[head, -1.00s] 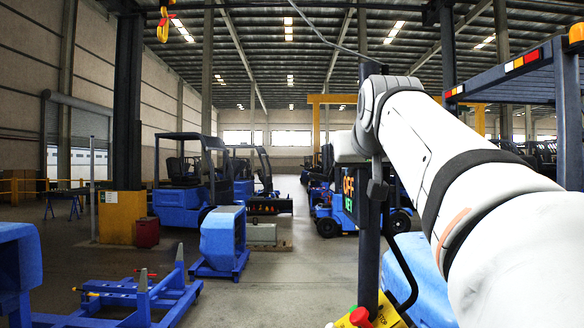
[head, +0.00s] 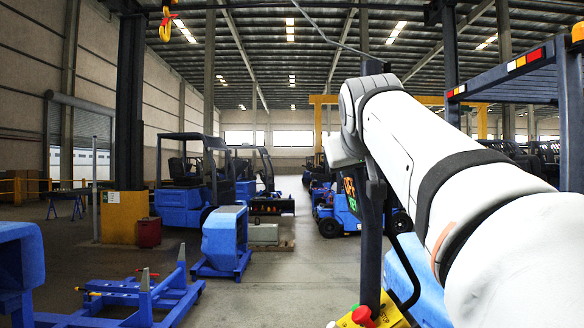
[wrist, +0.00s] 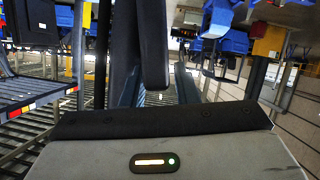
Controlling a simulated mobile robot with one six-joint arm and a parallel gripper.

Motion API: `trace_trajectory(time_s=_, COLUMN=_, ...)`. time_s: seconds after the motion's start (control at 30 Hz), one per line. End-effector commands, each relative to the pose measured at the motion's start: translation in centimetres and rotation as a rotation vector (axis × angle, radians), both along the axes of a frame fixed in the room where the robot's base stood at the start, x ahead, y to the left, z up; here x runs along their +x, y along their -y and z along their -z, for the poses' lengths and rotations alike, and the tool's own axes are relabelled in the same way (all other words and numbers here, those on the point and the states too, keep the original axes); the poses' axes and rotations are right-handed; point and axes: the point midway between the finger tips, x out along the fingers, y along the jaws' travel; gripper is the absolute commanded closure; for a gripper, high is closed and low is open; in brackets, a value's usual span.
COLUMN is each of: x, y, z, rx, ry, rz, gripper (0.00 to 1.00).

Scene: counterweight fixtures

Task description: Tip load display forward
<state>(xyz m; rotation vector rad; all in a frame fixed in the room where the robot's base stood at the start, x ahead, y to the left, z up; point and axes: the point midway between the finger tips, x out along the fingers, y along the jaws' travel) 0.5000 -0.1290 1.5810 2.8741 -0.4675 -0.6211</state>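The load display (head: 351,194) is a dark panel with orange and green lit characters, on a dark post (head: 371,245) in the middle of the head view. It appears slanted, and my arm and the post partly cover it. My arm comes from the right and its white wrist end lies just above the display. My gripper is hidden in the head view. In the wrist view my gripper (wrist: 140,80) shows as dark finger-like parts close together above its grey body. I cannot tell whether they touch the display or hold anything.
A yellow base with a red button (head: 361,316) is at the post's foot. A blue counterweight block (head: 226,236) and a low blue frame (head: 130,298) stand at the left. Blue forklifts (head: 187,190) stand behind. A truck-like rack (head: 515,75) is at the right. Floor at centre is clear.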

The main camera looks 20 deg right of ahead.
Motion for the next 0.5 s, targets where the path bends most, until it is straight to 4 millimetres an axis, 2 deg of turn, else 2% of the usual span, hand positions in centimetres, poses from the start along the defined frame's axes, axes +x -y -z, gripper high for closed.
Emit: trace_trajectory(time_s=0.5, x=-6.1, y=-2.5, z=-2.7, rx=0.0, ry=0.002, rz=-0.001, gripper=0.73)
